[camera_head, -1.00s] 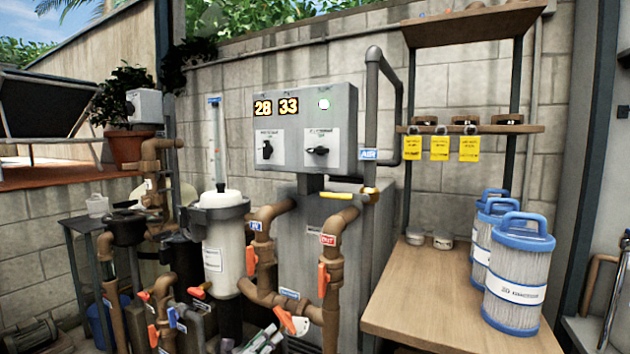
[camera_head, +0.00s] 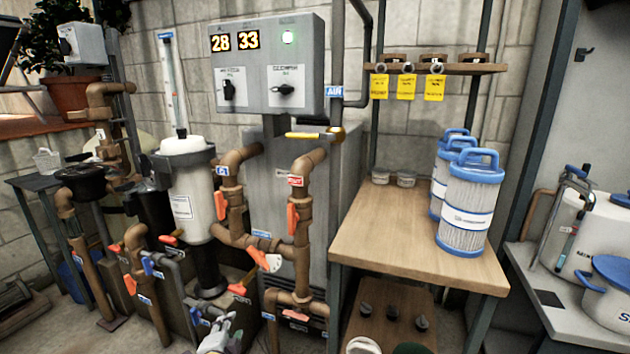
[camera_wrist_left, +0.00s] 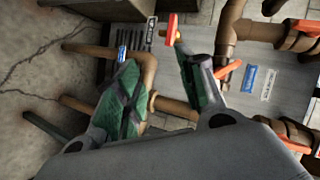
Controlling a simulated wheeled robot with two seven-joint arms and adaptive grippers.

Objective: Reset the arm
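My left gripper (camera_head: 226,324) shows small at the bottom edge of the head view, low in front of the brown pipes (camera_head: 300,225). In the left wrist view my left gripper (camera_wrist_left: 157,62) has its two green-padded fingers spread apart. Nothing is held between them. Behind the fingers are brown pipes (camera_wrist_left: 175,107) and an orange valve handle (camera_wrist_left: 172,29). Most of my left arm is outside the head view. My right gripper is in neither view.
A grey control box (camera_head: 268,65) reads 28 and 33, with a green light. A wooden bench (camera_head: 400,225) holds blue-capped filter cartridges (camera_head: 468,205). A white table (camera_head: 560,310) with a blue-lidded pot (camera_head: 610,292) stands at right. The bench's front is bare.

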